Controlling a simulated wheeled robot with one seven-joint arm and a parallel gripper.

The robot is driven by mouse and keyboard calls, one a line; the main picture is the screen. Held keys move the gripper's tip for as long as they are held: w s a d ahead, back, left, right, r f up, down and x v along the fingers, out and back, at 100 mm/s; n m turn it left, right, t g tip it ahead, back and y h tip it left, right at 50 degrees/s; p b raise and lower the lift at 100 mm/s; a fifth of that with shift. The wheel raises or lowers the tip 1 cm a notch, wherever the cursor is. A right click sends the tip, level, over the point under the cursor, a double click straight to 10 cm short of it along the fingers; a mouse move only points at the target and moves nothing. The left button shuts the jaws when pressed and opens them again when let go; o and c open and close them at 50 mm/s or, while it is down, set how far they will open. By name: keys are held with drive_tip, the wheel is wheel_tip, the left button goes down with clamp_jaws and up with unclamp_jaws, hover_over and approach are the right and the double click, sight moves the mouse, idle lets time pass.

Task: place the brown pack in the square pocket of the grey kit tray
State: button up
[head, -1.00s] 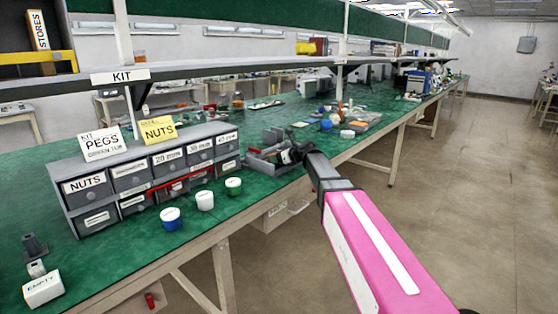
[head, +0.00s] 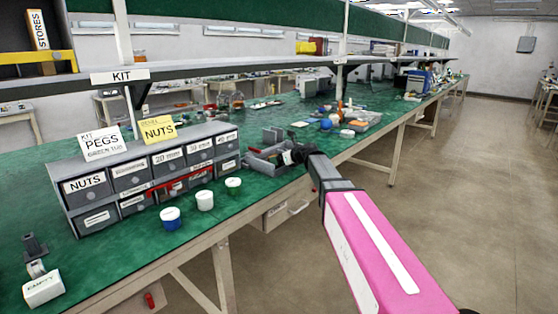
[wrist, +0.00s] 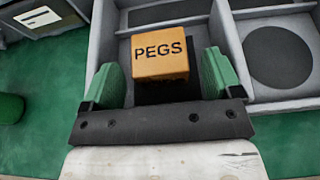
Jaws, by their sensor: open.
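The brown pack (wrist: 160,60), an orange-brown block lettered PEGS, sits between my gripper's two green fingers in the wrist view. My gripper (wrist: 160,72) is open, with a gap on each side of the pack. The pack is within the walls of a compartment of the grey kit tray (wrist: 228,45), over a dark patch that shows at its lower right. I cannot tell whether it rests flat on the floor. In the head view the tray (head: 268,166) is at the bench's front edge, with my gripper (head: 290,156) at its right; the pack is not clear there.
A pocket with a dark round mark (wrist: 278,56) is right of the pack. In the head view, grey labelled drawers (head: 130,178) stand left of the tray, with small white, blue and green pots (head: 205,201) before them. A shelf (head: 200,72) runs above the bench.

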drive_tip(key=v, duration=1.1)
drive_tip(key=shift+a+r, duration=0.1)
drive_tip(key=s+f+n, duration=0.1)
drive_tip(key=f, duration=0.2)
drive_tip(key=s+d+f+n+g+h, duration=0.1)
drive_tip(key=s+f+n, duration=0.1)
drive_tip(key=f, duration=0.1)
drive_tip(key=s+d+f+n+g+h, duration=0.1)
drive_tip(key=s+f+n, duration=0.1)
drive_tip(key=f, duration=0.1)
drive_tip(key=shift+d, duration=0.25)
drive_tip(key=s+d+f+n+g+h, duration=0.3)
drive_tip(key=s+d+f+n, duration=0.3)
drive_tip(key=s+f+n, duration=0.4)
drive_tip(key=s+d+f+n+g+h, duration=0.3)
drive_tip(key=s+d+f+n+h, duration=0.2)
drive_tip(key=s+f+n, duration=0.5)
drive_tip(key=s+d+f, duration=0.1)
drive_tip(key=s+d, duration=0.1)
drive_tip(key=s, duration=0.1)
drive_tip(key=shift+d+f+n+h, duration=0.25)
drive_tip(key=shift+n+h, duration=0.05)
drive_tip(key=shift+h, duration=0.1)
